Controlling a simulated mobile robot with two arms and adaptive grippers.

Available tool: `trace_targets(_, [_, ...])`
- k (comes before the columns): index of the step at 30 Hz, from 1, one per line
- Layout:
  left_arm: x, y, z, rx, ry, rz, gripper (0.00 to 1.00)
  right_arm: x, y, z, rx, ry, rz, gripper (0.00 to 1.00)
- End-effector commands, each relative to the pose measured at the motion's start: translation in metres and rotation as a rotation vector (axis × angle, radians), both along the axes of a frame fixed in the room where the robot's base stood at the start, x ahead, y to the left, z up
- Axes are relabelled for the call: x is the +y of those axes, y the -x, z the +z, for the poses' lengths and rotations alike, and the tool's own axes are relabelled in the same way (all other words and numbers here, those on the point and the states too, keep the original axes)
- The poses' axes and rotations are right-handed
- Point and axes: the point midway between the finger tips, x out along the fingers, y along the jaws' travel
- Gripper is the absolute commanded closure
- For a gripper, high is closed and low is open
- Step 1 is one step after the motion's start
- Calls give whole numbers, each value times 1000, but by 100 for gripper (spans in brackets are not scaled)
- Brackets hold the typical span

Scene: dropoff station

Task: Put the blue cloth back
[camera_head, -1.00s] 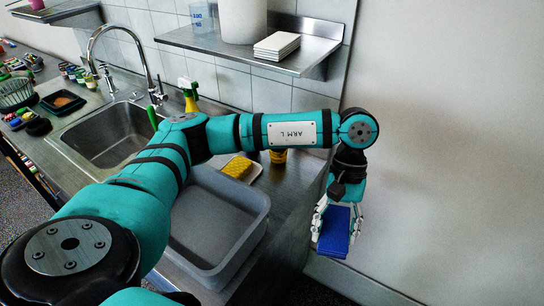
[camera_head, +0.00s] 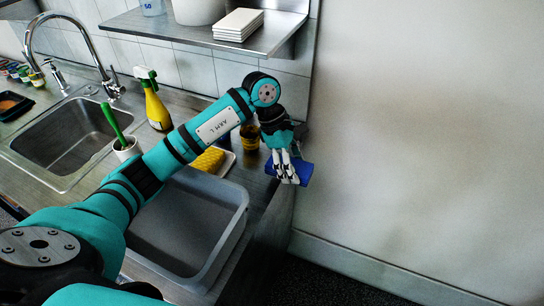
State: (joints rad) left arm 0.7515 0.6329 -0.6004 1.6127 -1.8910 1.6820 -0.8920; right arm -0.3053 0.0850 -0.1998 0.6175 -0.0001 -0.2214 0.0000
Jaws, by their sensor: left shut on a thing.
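The blue cloth (camera_head: 301,172) is a flat, folded blue block. My left gripper (camera_head: 288,180) is shut on it, with the light fingers over its front and the cloth showing to the right of them. Gripper and cloth are at the right end of the counter, close to the wall. I cannot tell whether the cloth touches the counter, as the gripper hides part of it. My right gripper is not in view.
A grey tub (camera_head: 243,207) stands on the counter in front of my left arm. A yellow sponge (camera_head: 208,160) on a pale dish, a brown-yellow jar (camera_head: 250,137) and a yellow spray bottle (camera_head: 156,106) are near the arm. The sink (camera_head: 62,140) is left; a metal shelf (camera_head: 170,30) hangs above.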

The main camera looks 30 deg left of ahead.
Motion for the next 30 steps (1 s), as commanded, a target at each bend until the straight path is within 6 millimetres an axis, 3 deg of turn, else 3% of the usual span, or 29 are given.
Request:
trace_targets(3, [32,-7,3,3,0,5,75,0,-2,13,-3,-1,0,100])
trace_targets(9, [62,-13,1,2,1,0,75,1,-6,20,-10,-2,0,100])
trace_targets(14, [67,-14,-3,2,1,-3,75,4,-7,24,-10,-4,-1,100])
trace_targets(22, [66,-14,-34,0,1,-1,75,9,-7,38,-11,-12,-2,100])
trace_targets(30, [67,-15,-37,-1,0,-2,75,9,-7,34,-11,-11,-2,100])
